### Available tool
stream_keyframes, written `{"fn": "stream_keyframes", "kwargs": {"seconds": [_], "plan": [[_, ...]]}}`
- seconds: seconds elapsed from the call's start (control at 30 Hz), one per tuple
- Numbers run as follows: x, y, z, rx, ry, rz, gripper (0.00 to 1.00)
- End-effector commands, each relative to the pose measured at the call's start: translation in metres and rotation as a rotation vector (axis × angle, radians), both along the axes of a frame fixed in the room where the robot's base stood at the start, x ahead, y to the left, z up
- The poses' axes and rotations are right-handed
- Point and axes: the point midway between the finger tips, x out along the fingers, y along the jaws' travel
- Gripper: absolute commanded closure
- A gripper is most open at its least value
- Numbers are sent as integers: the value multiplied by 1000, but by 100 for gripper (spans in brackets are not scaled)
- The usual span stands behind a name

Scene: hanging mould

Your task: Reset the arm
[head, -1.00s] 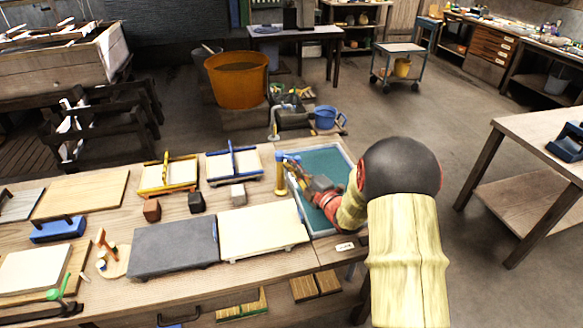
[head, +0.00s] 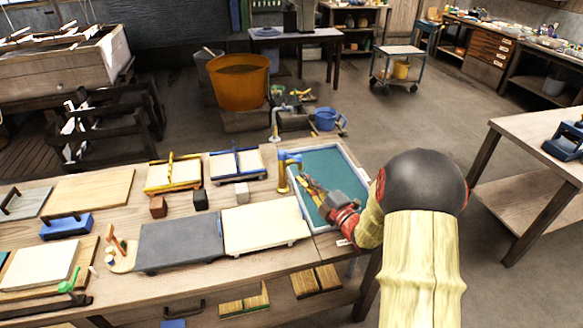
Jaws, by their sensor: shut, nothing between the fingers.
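My gripper (head: 308,186) is at the end of my arm, over the teal-bottomed tray (head: 325,162) with a pale rim at the right end of the workbench. Its fingers are shut and hold nothing. A yellow post with a blue top (head: 284,172) stands just left of the gripper, at the tray's left rim. A gap shows between the post and the fingers. My arm hides the tray's lower right part.
On the bench (head: 215,271), left of the tray, are a cream board (head: 262,227), a grey slab (head: 180,244), a yellow-framed mould (head: 174,173) and a blue-framed mould (head: 237,163). Small blocks lie between. Another table (head: 540,130) stands at right; floor between is open.

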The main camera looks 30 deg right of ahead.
Motion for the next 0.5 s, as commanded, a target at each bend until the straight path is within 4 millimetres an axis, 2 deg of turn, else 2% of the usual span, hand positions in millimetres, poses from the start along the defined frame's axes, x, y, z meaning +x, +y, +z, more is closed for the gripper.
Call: {"fn": "stream_keyframes", "kwargs": {"seconds": [0.27,0.37,0.5], "plan": [[-2,0,1,2,6,-2,100],[6,2,10,17,40,-18,100],[21,8,35,82,147,-85,100]]}}
